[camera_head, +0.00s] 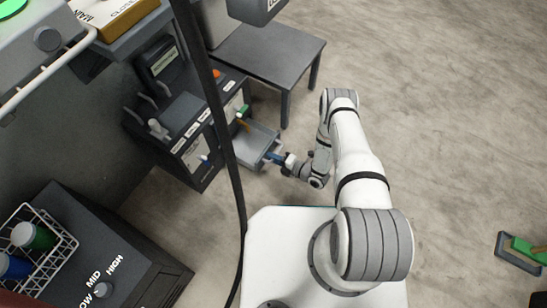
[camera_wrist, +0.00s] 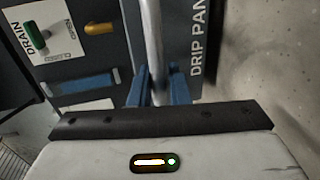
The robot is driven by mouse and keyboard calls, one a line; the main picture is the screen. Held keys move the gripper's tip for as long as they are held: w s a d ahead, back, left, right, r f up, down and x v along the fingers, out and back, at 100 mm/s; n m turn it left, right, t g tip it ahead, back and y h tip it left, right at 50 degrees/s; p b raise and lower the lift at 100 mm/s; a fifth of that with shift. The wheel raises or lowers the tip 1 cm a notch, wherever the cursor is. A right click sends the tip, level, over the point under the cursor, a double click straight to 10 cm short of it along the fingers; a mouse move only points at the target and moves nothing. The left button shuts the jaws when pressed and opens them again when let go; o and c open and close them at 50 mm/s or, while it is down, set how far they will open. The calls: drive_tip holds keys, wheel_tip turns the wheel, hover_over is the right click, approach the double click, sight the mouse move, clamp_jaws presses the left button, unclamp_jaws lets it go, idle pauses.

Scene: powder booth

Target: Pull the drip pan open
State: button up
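The drip pan (camera_head: 252,150) is a shallow grey tray that stands partly out of the front of a dark cabinet, with its inside showing in the head view. Its front, lettered DRIP PAN (camera_wrist: 197,45), shows in the wrist view. A grey bar handle (camera_wrist: 152,45) runs upright in that view. My gripper (camera_head: 273,157) is at the pan's outer edge. In the wrist view, the blue fingers of my gripper (camera_wrist: 158,88) lie on both sides of the bar, close against it, and look shut on it. The lower part of the bar is hidden by the gripper body.
A grey table (camera_head: 268,52) stands behind. A black cable (camera_head: 216,110) hangs across the head view.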

drive_tip(key=shift+s+d+r, duration=0.1)
drive_tip(key=shift+d+r, duration=0.05)
drive_tip(key=shift+d, duration=0.2)
drive_tip(key=p+v, duration=0.2)
drive_tip(key=v, duration=0.5)
drive_tip(key=shift+p, duration=0.35)
drive_tip(key=shift+s, duration=0.1)
